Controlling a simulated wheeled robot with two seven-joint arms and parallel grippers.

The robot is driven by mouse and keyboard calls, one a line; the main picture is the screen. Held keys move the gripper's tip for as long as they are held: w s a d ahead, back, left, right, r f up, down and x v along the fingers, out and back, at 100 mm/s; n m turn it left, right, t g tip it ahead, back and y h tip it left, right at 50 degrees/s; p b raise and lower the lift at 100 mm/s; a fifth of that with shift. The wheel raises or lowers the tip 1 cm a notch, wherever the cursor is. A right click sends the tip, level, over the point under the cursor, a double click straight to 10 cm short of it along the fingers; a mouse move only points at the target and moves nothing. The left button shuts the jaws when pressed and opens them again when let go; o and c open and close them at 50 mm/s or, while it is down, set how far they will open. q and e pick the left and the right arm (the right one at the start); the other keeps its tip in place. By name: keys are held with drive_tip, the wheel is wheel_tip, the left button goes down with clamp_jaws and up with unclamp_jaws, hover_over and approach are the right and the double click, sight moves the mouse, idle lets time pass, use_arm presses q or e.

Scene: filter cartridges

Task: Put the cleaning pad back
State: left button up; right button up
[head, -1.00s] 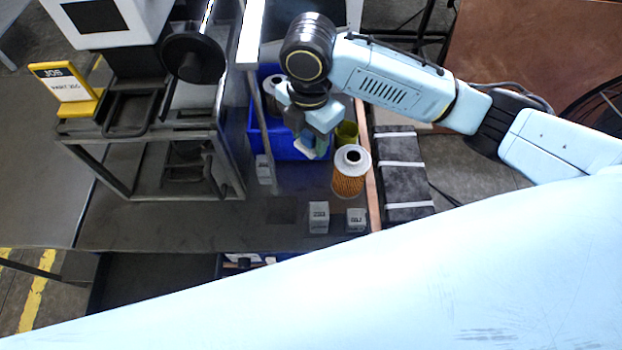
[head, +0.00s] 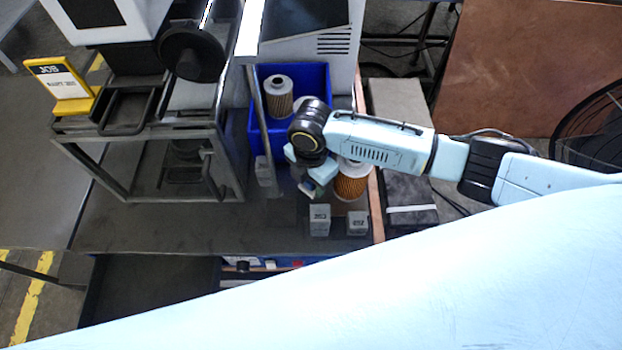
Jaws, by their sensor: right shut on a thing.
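My right gripper (head: 312,186) hangs low over the dark bench, in front of the blue bin and left of an orange pleated filter cartridge (head: 350,188). It is shut on a small green and whitish piece, which looks like the cleaning pad (head: 308,190). The fingers hide most of the pad, and I cannot tell whether it touches the bench. My left gripper is not in view.
Two small grey labelled blocks (head: 319,220) (head: 357,223) stand close in front of the gripper. A metal frame (head: 230,150) stands left. The bench (head: 190,228) front left is clear.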

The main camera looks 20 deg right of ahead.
drive_tip(key=shift+f, duration=0.15)
drive_tip(key=o, duration=0.9)
wheel_tip(320, 180, up, 12)
drive_tip(key=shift+r+p, duration=0.25)
drive_tip(key=shift+p, duration=0.4)
